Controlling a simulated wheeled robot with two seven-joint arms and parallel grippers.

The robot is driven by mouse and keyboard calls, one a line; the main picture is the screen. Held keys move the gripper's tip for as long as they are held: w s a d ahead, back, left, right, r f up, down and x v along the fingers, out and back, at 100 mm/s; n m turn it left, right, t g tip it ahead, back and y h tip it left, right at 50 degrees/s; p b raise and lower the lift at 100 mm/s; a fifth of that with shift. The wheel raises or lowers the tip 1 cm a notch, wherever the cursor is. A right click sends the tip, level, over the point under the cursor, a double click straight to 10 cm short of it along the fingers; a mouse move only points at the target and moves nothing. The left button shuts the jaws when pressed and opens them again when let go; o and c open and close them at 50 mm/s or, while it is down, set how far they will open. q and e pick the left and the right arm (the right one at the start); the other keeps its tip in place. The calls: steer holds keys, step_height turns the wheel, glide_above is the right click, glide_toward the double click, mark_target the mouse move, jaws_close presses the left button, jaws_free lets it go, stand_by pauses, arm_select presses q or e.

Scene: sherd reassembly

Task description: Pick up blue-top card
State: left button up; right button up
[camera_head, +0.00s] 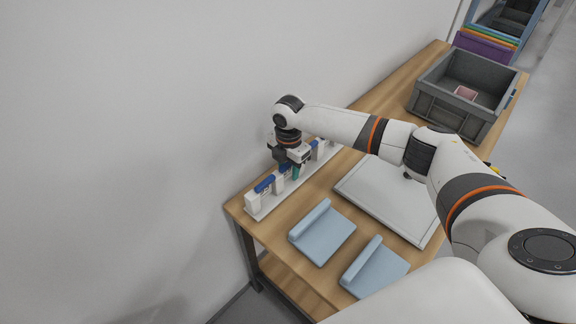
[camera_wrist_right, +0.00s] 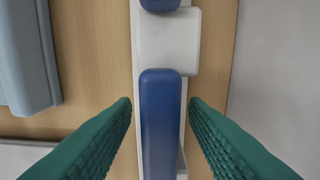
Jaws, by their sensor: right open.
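Several cards with blue or white tops stand in a row on a narrow white rack (camera_head: 257,216) along the wall side of the table. One blue-top card (camera_wrist_right: 160,125) lies lengthwise between the green fingers of my right gripper (camera_wrist_right: 160,104) in the right wrist view. The fingers are open, with a gap on each side of it. In the head view my right gripper (camera_head: 297,170) points down over the rack and partly hides the cards there. Another blue top (camera_head: 265,184) shows near the rack's near end. My left gripper is not in view.
Two light blue angled holders (camera_head: 323,240) (camera_head: 376,272) lie at the table's near side. A white board (camera_head: 380,190) lies in the middle. A grey crate (camera_head: 440,107) with a small pink item (camera_head: 466,93) stands at the far end. The wall is close behind the rack.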

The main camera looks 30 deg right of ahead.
steer(key=shift+c, duration=0.3)
jaws_close()
step_height(320, 180, up, 10)
stand_by(0.5)
